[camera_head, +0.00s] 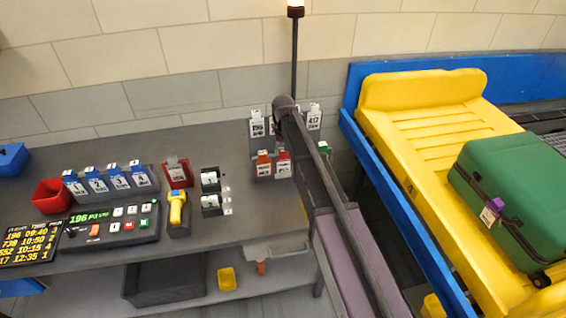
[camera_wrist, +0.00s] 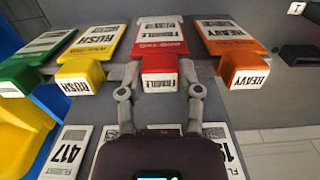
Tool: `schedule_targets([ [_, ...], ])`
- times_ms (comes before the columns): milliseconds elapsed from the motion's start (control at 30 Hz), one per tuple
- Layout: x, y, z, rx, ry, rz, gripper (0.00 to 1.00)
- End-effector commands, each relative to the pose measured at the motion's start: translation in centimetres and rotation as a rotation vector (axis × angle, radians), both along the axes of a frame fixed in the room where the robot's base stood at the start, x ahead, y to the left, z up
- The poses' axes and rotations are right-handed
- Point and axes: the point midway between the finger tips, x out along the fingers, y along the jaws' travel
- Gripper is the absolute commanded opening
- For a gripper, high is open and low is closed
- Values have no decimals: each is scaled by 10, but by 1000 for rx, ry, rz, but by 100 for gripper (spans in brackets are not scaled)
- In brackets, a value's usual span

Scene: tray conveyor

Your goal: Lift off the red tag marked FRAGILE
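The red tag (camera_wrist: 160,45) reads FRAGILE on the white label of its front block and stands in the rack, between the yellow RUSH tag (camera_wrist: 88,45) and the orange HEAVY tag (camera_wrist: 230,45) in the wrist view. It also shows in the head view (camera_head: 283,167), right of the orange tag (camera_head: 263,166). My gripper (camera_wrist: 160,88) is open, its two fingers on either side of the red tag's block, with small gaps visible. Nothing is held. In the head view my arm hides the gripper's fingers.
A green tag (camera_wrist: 38,45) stands beyond the yellow one. White flight tags (camera_wrist: 66,150) stand in a row close below my fingers. A scanner (camera_head: 177,208) and control panel (camera_head: 105,225) sit left on the counter. A green suitcase (camera_head: 510,190) lies on the yellow tray (camera_head: 400,150).

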Motion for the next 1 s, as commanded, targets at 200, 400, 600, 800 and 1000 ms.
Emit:
schedule_targets([
  [200,0,0,0,0,0,0,0],
  [400,0,0,1,0,0,0,0],
  [600,-3,-1,6,0,0,0,0],
  [800,-4,-2,19,-1,0,0,0],
  [1000,-4,-2,38,-1,0,-1,0],
])
